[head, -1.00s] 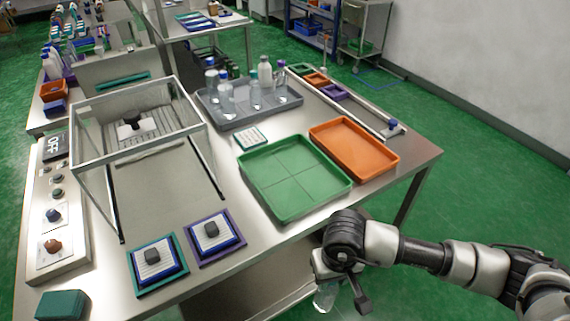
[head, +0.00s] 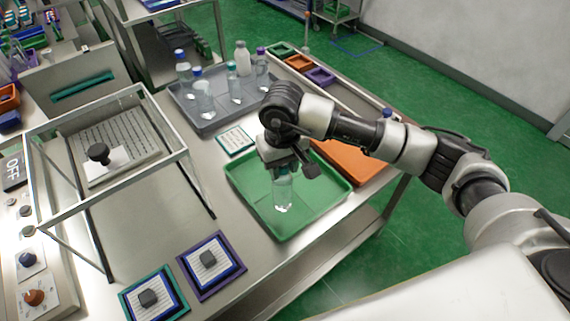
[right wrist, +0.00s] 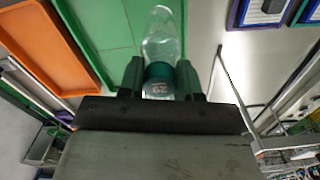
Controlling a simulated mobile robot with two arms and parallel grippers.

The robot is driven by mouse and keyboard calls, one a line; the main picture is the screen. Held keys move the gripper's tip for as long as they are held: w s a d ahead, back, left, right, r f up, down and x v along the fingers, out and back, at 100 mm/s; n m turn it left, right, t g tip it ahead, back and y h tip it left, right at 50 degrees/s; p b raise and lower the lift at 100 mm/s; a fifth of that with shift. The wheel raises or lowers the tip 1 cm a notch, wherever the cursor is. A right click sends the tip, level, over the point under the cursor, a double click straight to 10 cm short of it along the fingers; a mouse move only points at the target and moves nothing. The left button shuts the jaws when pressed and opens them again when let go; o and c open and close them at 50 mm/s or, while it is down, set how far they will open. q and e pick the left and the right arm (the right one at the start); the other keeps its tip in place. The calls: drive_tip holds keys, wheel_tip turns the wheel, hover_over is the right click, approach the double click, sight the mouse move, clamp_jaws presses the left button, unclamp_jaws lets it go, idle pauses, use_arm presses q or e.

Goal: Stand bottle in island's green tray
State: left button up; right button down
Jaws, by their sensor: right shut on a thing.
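A clear bottle (head: 283,194) hangs roughly upright below my right gripper (head: 284,170), over the green tray (head: 240,186) on the island. My right gripper is shut on the bottle's upper part. In the right wrist view, the two fingers (right wrist: 160,78) press on either side of a teal band at the neck of the bottle (right wrist: 160,42). The green tray (right wrist: 97,22) shows beside and behind the bottle there. I cannot tell whether the bottle's base touches the tray floor. Nothing else stands in the visible part of the tray. My left gripper is not in view.
An orange tray (head: 345,165), partly hidden by my right arm, adjoins the green one. A grey tray (head: 207,127) with several bottles stands behind. A metal frame (head: 110,185) stands at left. Two small framed pads (head: 212,288) (head: 185,313) lie in front.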

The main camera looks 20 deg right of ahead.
drive_tip(key=w+d+f+p, duration=0.1)
drive_tip(key=w+f+p, duration=0.1)
drive_tip(key=f, duration=0.4)
drive_tip(key=shift+w+d+f+p, duration=0.25)
drive_tip(key=shift+w+d+p, duration=0.1)
drive_tip(key=shift+w, duration=0.5)
drive_tip(key=shift+f, duration=0.15)
drive_tip(key=c, duration=0.8)
unclamp_jaws()
